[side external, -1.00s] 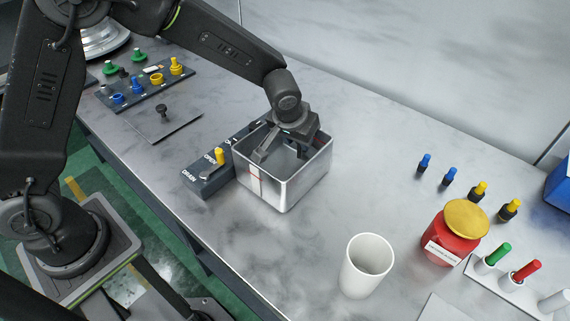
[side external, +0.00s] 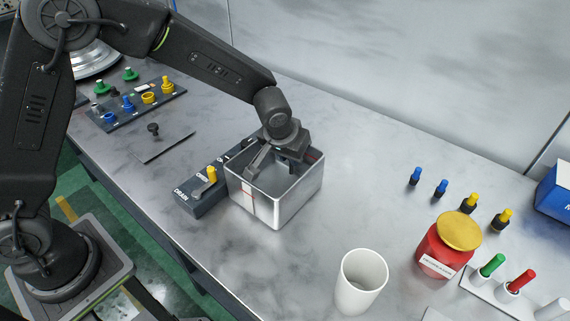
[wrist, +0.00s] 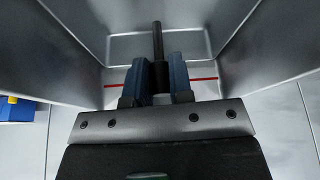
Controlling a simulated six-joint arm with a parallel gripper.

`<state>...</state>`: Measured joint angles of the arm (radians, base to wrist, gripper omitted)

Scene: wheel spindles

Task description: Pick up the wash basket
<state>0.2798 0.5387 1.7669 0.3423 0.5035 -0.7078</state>
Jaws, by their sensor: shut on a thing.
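My gripper (side external: 285,163) reaches down into an open square metal tank (side external: 283,207) in the side view. In the wrist view its two fingers (wrist: 160,85) are shut on a thin dark post (wrist: 157,42), with a thicker dark collar between the fingertips. The metal tank walls (wrist: 75,45) rise around it. I cannot see the wash basket's body, and cannot tell whether the dark post is its handle. The tank hides the fingertips in the side view.
A grey drain valve block (side external: 202,196) with a yellow lever stands against the tank's left side. A white cup (side external: 361,283), a red jar with a yellow lid (side external: 443,258) and several coloured pegs are to the right. The bench behind the tank is clear.

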